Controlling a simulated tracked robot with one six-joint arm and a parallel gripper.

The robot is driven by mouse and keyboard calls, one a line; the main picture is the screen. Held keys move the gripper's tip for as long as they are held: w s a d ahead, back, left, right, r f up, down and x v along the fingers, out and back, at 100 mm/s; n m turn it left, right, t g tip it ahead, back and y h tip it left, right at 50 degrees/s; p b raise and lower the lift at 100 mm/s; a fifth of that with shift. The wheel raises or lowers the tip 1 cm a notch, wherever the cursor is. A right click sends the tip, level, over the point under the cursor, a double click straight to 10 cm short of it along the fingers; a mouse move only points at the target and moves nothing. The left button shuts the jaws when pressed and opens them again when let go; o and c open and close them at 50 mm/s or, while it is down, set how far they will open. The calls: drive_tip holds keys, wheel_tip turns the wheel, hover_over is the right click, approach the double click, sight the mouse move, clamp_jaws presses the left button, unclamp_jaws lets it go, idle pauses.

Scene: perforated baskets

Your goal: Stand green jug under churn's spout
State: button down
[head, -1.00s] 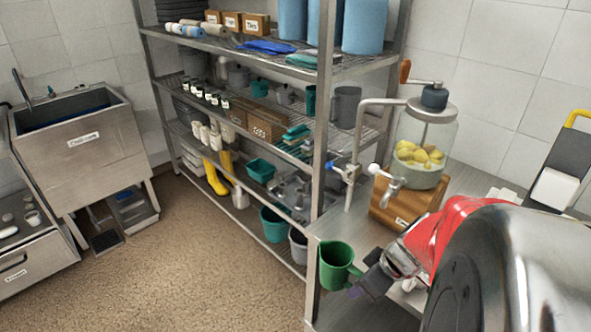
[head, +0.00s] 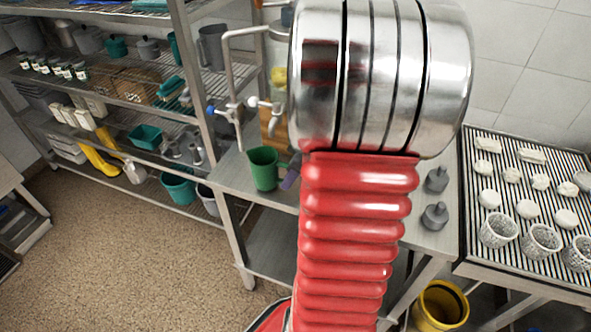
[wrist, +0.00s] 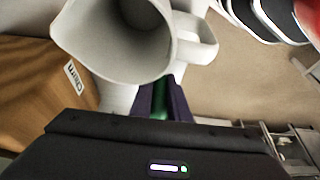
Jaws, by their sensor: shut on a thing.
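The green jug (head: 264,168) is upright in the head view, below the churn's spout (head: 267,104) in the picture. I cannot tell whether it touches the bench or is directly under the spout. My gripper (head: 291,172) is shut on the jug's right side, with one purple fingertip showing and the rest behind my arm. The churn (head: 278,77) is mostly hidden by my arm. In the wrist view, the fingers (wrist: 160,98) have green between them. The labelled wooden churn base (wrist: 35,80) is at left.
A blue-handled tap (head: 224,110) on a pipe stands left of the spout. Wire shelving (head: 130,95) is behind at left. Two grey weights (head: 436,198) stand on the steel bench, right of my arm. A slatted rack with white pieces (head: 530,265) is at right. A yellow bucket (head: 440,305) is below.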

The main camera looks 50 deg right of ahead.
drive_tip(key=shift+w+d, duration=0.3)
drive_tip(key=shift+d, duration=0.5)
drive_tip(key=shift+w+d, duration=0.25)
drive_tip(key=shift+d, duration=0.5)
drive_tip(key=shift+f, duration=0.75)
drive_tip(key=c, duration=1.7)
unclamp_jaws()
drive_tip(key=shift+r, duration=0.1)
drive_tip(key=v, duration=1.2)
